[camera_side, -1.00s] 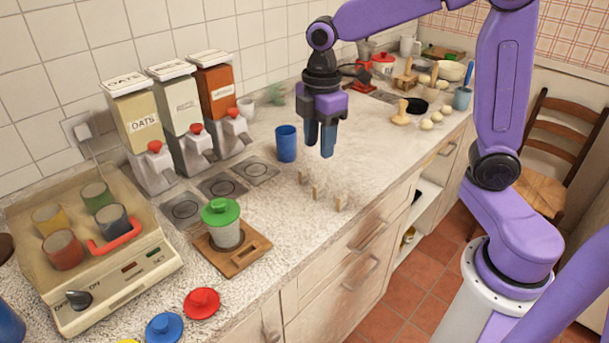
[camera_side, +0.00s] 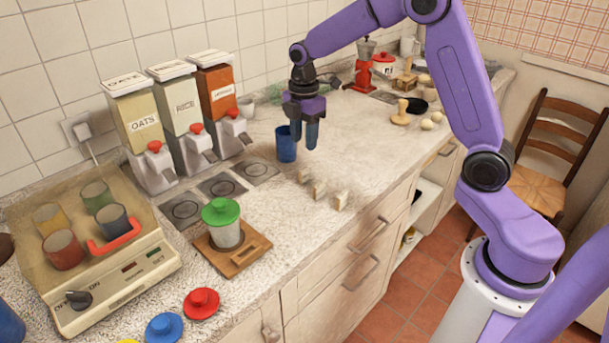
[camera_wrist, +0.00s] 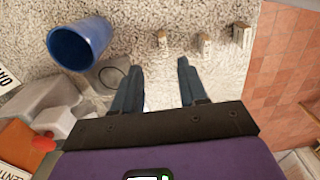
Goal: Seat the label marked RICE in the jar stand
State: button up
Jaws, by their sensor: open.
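Three small pale labels stand on the counter: one at the left (camera_side: 304,176), one in the middle (camera_side: 318,188) and one at the right (camera_side: 341,201). They also show in the wrist view as the left label (camera_wrist: 162,40), middle label (camera_wrist: 204,43) and right label (camera_wrist: 241,36). Their lettering is too small to read, so I cannot tell which says RICE. The wooden jar stand (camera_side: 254,250) holds a jar with a green lid (camera_side: 221,211). My gripper (camera_side: 304,142) is open and empty above the counter, behind the labels, its fingers (camera_wrist: 160,68) pointing down.
A blue cup (camera_side: 286,145) stands close left of my gripper, also large in the wrist view (camera_wrist: 80,45). Three dispensers, one marked RICE (camera_side: 184,110), stand along the wall. A cup tray machine (camera_side: 125,275) and coloured lids (camera_side: 202,302) are at the front left.

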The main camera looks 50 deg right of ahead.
aim_at(305, 168)
notch_tip(305, 168, down, 5)
jog(key=shift+r, duration=0.1)
jog(key=shift+s+f, duration=0.15)
jog(key=shift+f, duration=1.25)
jog(key=shift+s+f, duration=0.1)
jog(key=shift+f, duration=1.3)
grip_shut()
